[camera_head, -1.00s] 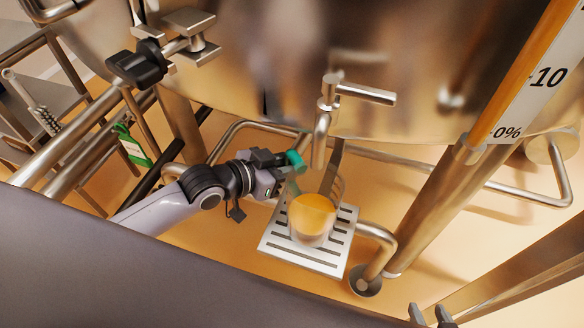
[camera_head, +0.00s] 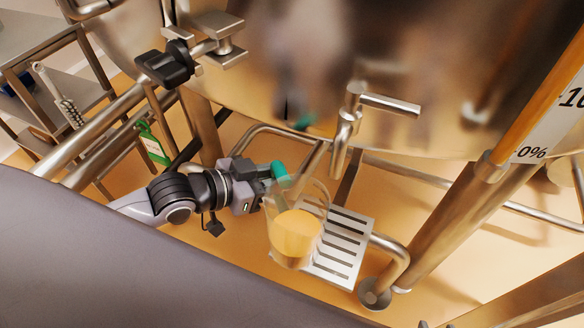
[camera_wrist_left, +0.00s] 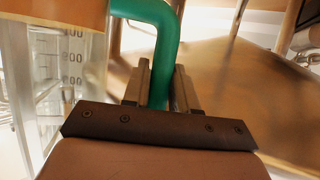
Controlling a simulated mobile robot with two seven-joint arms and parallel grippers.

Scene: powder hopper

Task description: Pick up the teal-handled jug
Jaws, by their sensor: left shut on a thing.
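The teal-handled jug (camera_head: 294,232) is clear, with orange-yellow contents in its lower part. It is tilted and overlaps the left side of the slotted tray in the head view. My left gripper (camera_head: 268,183) is shut on its teal handle (camera_head: 279,171), to the left of the jug. In the left wrist view the teal handle (camera_wrist_left: 159,60) runs between the two fingers (camera_wrist_left: 162,88), and the clear wall with measuring marks (camera_wrist_left: 68,72) is at the left. At the bottom edge of the head view only a small dark tip shows; my right gripper cannot be made out.
The slotted metal tray (camera_head: 344,262) is right of the jug, below a metal tap (camera_head: 350,118) on the large steel hopper. Steel pipes (camera_head: 425,240) and legs stand to the right.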

